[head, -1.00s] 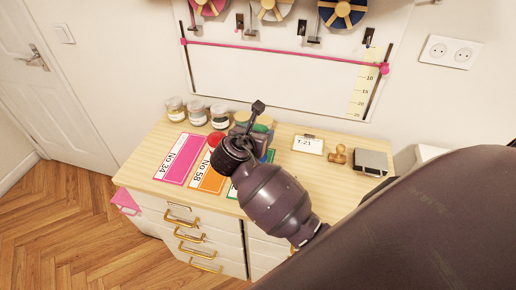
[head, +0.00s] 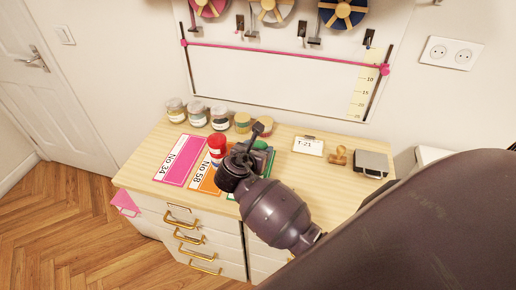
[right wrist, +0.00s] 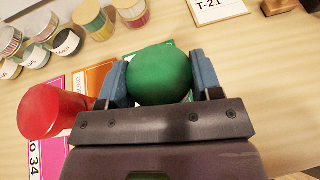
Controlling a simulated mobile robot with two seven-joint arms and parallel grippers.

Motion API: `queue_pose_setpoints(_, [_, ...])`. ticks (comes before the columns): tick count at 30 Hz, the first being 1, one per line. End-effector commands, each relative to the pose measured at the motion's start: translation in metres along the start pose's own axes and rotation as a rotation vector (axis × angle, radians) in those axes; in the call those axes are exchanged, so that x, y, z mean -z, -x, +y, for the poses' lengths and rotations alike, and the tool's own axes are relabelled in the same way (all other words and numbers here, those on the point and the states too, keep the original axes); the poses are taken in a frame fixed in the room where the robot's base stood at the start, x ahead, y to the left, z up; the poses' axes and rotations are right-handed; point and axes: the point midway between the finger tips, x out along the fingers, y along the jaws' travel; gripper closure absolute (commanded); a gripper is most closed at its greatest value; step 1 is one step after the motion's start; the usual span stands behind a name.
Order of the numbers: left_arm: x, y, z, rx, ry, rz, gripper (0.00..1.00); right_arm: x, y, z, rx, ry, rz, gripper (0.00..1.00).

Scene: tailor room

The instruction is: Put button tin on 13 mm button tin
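A rounded green object (right wrist: 159,74) sits between the two blue-padded fingers of my right gripper (right wrist: 160,82) in the right wrist view, with the pads close against both sides. In the head view the green top (head: 260,145) shows beside my right gripper (head: 250,149). Its lower part is hidden. My left gripper is not in view.
A red-topped container (head: 217,146) stands just left of my right gripper. Pink (head: 181,160) and orange (head: 204,178) cards lie on the table (head: 147,168). Two wood-topped containers (right wrist: 90,16) stand behind. A T-21 card (head: 308,146), a stamp (head: 338,156) and a grey box (head: 371,163) lie to the right.

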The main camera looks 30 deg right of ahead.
Motion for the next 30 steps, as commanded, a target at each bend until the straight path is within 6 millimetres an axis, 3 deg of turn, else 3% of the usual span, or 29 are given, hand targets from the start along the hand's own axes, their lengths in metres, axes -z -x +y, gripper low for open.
queue_pose_setpoints(1, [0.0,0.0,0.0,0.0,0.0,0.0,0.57,0.0,0.0,0.0,0.0,0.0,0.0,0.35])
queue_pose_setpoints(5, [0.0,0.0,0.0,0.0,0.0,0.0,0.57,0.0,0.0,0.0,0.0,0.0,0.0,0.16])
queue_pose_setpoints(16, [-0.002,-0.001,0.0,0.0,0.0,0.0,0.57,-0.003,0.002,0.0,-0.001,-0.001,-0.001,0.16])
queue_pose_setpoints(20, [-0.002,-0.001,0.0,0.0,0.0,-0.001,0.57,-0.003,0.018,0.0,-0.002,-0.002,0.0,0.16])
queue_pose_setpoints(30, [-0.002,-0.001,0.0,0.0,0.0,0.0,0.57,-0.003,0.083,0.0,-0.002,-0.001,0.001,0.16])
